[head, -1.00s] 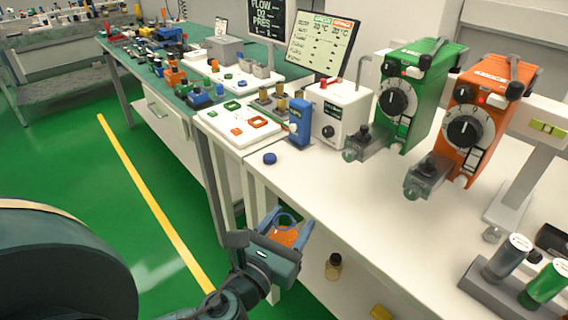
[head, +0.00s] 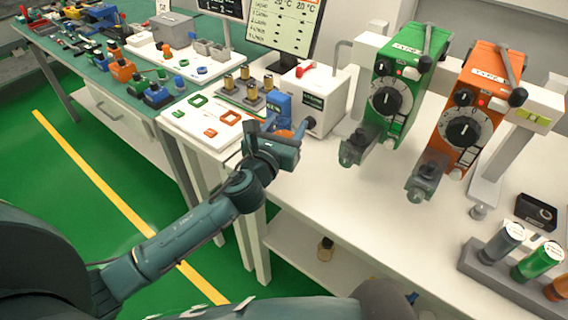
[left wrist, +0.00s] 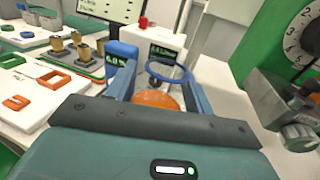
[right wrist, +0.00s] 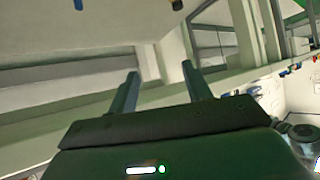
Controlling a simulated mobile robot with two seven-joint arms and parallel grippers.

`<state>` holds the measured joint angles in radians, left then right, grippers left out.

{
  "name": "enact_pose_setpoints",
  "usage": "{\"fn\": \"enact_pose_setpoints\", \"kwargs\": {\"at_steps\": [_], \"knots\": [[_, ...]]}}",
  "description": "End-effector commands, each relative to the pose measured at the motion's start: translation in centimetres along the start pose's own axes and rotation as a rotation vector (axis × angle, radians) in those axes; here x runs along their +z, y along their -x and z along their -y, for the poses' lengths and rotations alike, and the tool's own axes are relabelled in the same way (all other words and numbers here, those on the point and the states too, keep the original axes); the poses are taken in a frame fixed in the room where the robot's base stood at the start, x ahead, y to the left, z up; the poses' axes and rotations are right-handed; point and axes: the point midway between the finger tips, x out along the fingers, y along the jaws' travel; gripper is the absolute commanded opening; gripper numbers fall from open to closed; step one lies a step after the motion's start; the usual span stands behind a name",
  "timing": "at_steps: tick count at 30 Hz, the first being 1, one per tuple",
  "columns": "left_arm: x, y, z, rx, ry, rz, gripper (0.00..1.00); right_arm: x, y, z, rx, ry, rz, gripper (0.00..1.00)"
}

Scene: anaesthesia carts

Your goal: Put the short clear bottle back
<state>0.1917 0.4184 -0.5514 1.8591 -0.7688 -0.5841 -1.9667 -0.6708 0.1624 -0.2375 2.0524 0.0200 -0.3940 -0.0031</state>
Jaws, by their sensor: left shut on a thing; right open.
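My left gripper (head: 288,132) is shut on the short clear bottle, which has a blue ring at its top and orange contents. The bottle (left wrist: 155,98) shows between the two fingers in the left wrist view. In the head view only a bit of orange (head: 284,134) shows past the gripper. The gripper is over the left end of the white bench, in front of a blue block with a display (head: 278,108). Whether the bottle touches the bench cannot be told. My right gripper (right wrist: 162,85) is open and empty, apart from the bench things.
A white box with a red knob (head: 313,97) stands right behind the left gripper. A green unit (head: 396,85) and an orange unit (head: 470,110) with dials stand farther right. A white tray (head: 190,128) with coloured frames lies left. The bench front (head: 340,190) is clear.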

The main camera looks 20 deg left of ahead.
Motion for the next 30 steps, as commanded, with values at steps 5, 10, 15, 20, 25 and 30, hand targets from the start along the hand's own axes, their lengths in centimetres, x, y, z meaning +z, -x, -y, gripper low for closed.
{"fn": "enact_pose_setpoints", "kwargs": {"at_steps": [5, 10, 15, 20, 25, 30], "knots": [[-2.0, -1.0, 0.2, -0.005, 0.004, -0.004, 0.25, 0.8, -0.6, -0.4, 0.007, 0.004, 0.005, 0.49], [-5.0, -0.9, 0.2, -0.006, 0.003, -0.002, 0.25, 0.8, -1.1, 0.1, -0.005, 0.006, -0.018, 0.49], [-6.5, -0.9, 0.2, -0.006, 0.004, 0.000, 0.25, -0.2, -1.1, 0.7, -0.019, 0.008, -0.050, 0.49], [-9.0, -0.9, 0.2, -0.005, 0.005, -0.002, 0.25, 0.3, -1.6, 0.8, -0.029, 0.014, -0.064, 0.49], [-9.5, -0.9, 0.2, -0.006, 0.002, 0.000, 0.25, -0.1, -1.4, 1.2, -0.043, 0.022, -0.074, 0.49], [-9.4, -0.9, 0.2, -0.006, 0.002, 0.000, 0.25, -0.1, -1.2, 1.3, -0.045, 0.022, -0.074, 0.49]]}}
